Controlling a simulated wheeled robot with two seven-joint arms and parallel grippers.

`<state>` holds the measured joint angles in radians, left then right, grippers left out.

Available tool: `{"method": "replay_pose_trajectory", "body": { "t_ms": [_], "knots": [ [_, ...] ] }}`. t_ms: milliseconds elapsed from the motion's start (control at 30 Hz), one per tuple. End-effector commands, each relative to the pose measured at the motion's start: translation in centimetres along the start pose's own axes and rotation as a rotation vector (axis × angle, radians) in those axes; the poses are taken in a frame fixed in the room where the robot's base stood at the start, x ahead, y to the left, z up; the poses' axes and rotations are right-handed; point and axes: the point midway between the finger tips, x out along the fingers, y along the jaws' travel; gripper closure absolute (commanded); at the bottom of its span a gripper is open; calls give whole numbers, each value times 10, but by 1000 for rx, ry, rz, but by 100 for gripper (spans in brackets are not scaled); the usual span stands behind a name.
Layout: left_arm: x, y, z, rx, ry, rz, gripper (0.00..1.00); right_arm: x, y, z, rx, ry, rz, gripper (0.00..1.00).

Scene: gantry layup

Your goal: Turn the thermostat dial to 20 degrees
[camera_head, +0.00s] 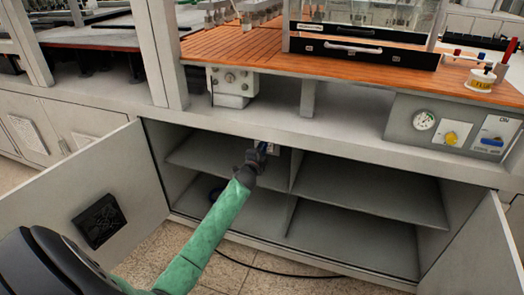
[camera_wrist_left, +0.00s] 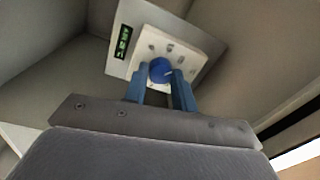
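The thermostat is a pale plate (camera_wrist_left: 190,62) with a round blue dial (camera_wrist_left: 160,70) and a small green-lit display (camera_wrist_left: 122,42) whose digits I cannot read. In the head view the thermostat (camera_head: 272,149) is small and partly hidden, high inside the open cabinet. My left gripper (camera_head: 262,147) reaches into the cabinet up to it. In the left wrist view its two blue fingers (camera_wrist_left: 160,76) stand on either side of the dial with no clear gap, so it appears shut on the dial. My right gripper is not in view.
The cabinet has a divider and shelves (camera_head: 370,190). Its left door (camera_head: 80,200) and right door (camera_head: 480,255) stand open on either side. The counter edge (camera_head: 350,125) runs above the opening. A panel with a gauge and yellow knob (camera_head: 451,138) is at the right.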

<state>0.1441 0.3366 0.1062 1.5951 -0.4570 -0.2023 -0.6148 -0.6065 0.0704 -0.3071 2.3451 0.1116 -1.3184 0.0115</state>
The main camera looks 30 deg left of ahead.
Motion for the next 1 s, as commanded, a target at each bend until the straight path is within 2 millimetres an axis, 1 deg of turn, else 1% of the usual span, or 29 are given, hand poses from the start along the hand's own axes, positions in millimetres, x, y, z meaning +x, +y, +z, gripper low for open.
{"method": "replay_pose_trajectory", "body": {
  "t_ms": [33,100,367,467,633,800,1000],
  "knots": [
    [0,1,1,1,-2,2,64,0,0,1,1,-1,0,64],
    [0,1,1,1,-1,1,52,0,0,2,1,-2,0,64],
    [0,0,0,1,0,1,52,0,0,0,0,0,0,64],
    [-4,1,0,1,0,1,52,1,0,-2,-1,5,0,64],
    [-22,2,1,2,-1,2,52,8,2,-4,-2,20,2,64],
    [-47,2,1,2,-1,1,52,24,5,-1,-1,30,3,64],
    [-69,2,1,1,-1,1,52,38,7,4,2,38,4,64]
  ]
}}
